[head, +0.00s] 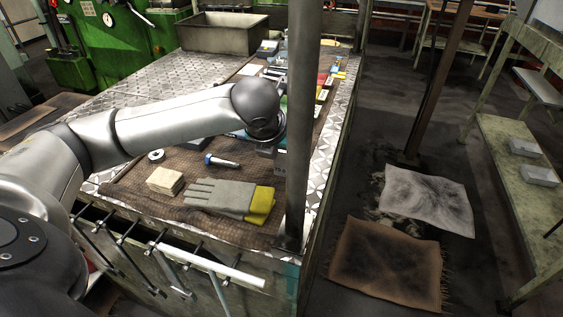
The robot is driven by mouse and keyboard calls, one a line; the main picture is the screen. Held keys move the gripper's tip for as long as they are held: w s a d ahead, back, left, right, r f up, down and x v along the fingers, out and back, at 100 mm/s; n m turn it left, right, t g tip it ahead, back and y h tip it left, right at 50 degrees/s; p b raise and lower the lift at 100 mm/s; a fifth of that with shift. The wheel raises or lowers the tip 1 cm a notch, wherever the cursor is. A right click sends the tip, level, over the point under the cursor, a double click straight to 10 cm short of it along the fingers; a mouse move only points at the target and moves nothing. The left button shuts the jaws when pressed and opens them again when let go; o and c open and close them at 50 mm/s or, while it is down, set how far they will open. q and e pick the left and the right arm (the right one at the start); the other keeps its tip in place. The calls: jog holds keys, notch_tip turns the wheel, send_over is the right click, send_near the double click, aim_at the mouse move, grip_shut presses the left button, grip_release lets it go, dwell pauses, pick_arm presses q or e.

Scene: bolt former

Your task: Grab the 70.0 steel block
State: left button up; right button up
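My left arm reaches in from the left over the metal-topped bench. Its wrist bends down, and the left gripper (268,149) is low over the brown cloth, beside the grey upright post. The arm and post hide much of it, so I cannot tell whether it is open or holds anything. A small grey block-like piece (281,163) shows beside the gripper, partly behind the post; I cannot tell if they touch. No 70.0 marking is readable, so I cannot identify the steel block. My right gripper is not in view.
On the brown cloth (135,192) lie a blue-headed bolt (221,161), a ring (156,155), folded cloths (165,181) and gloves (222,197). The post (299,110) stands at the bench's right side. A grey bin (224,34) and several small items are farther back.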

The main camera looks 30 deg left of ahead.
pick_arm(q)
jog(key=shift+c, duration=0.4)
grip_shut()
jog(key=shift+r, duration=0.1)
